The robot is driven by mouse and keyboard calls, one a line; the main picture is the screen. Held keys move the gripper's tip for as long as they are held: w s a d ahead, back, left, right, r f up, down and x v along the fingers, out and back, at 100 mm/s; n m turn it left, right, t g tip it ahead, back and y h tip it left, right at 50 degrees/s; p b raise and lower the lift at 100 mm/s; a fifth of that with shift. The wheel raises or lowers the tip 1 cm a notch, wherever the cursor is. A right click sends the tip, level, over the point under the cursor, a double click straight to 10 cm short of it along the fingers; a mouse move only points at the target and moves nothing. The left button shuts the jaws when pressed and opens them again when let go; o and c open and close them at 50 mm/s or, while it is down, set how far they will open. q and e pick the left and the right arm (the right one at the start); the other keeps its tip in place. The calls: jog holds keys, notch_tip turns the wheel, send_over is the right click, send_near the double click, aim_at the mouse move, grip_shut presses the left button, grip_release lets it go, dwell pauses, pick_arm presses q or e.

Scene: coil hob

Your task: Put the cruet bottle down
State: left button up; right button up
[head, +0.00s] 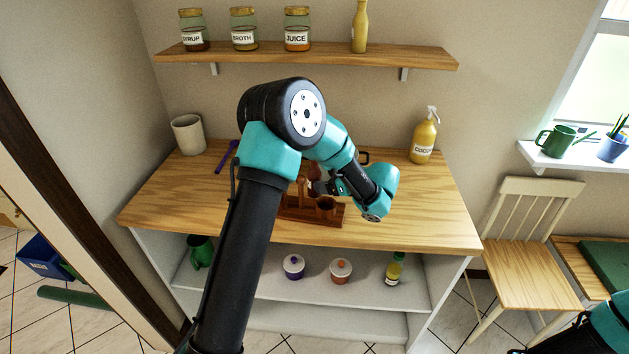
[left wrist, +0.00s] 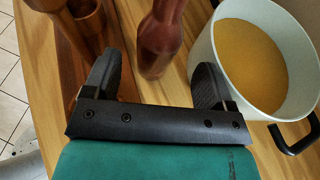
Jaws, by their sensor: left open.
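The cruet bottle (left wrist: 162,40), dark red, shows in the left wrist view between the two fingers of my left gripper (left wrist: 155,80). The fingers are open, with a gap on each side of the bottle. The bottle appears to stand on the wooden counter, between a brown wooden stand and a pale pot. In the head view my left gripper (head: 322,186) is over the counter, and my arm hides most of that spot. My right gripper is out of view; only part of that arm shows at the lower right.
The wooden stand (head: 298,213) is close beside the gripper. The pale pot (left wrist: 203,55) of yellow liquid is close on the other side. A yellow spray bottle (head: 423,139) and a white cup (head: 187,134) stand farther back. The counter's right part (head: 440,205) is clear.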

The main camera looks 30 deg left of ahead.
aim_at(314, 179)
pick_arm(q)
jog(key=shift+x, duration=2.6)
jog(key=shift+s, duration=0.15)
jog(key=shift+c, duration=0.3)
jog(key=shift+r, duration=0.1)
jog(key=c, duration=1.1)
notch_tip(314, 179, up, 10)
